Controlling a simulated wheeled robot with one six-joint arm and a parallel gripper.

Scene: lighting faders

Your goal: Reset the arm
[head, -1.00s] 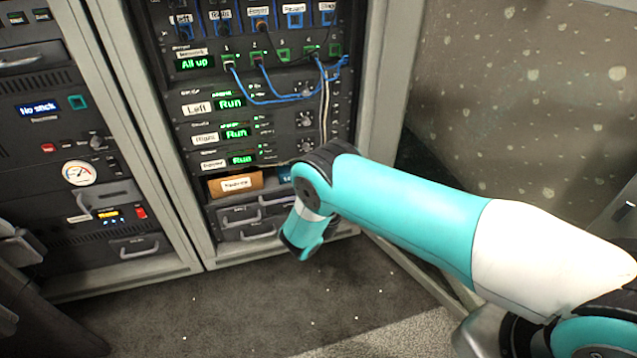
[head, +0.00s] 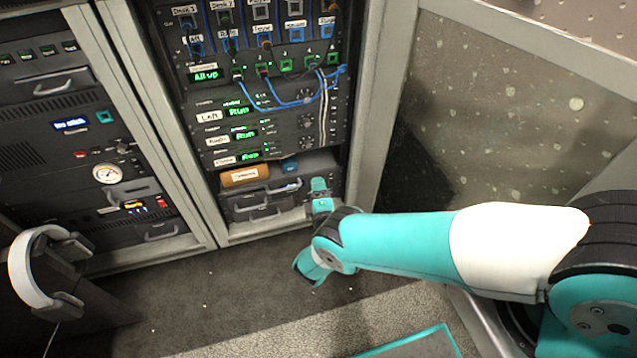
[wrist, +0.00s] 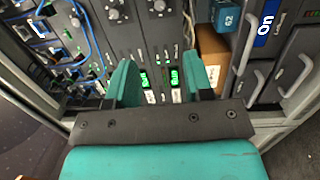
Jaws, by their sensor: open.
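My arm, teal and white, reaches in from the right of the head view. My gripper (wrist: 155,85) shows in the wrist view with its two teal fingers apart and nothing between them. In the head view the gripper end (head: 319,188) is small, in front of the lower right of the middle rack. Behind the fingers in the wrist view is the rack front (wrist: 128,32), with green displays and white labels. Whether the fingers touch anything cannot be told.
The middle rack (head: 290,120) holds blue cables, "Run" displays and an "All up" display. A brown box (head: 245,175) sits on its low shelf above drawers (head: 262,207). Another rack (head: 75,130) stands left. White headphones (head: 35,265) are at lower left. Dark floor (head: 200,290) is open in front.

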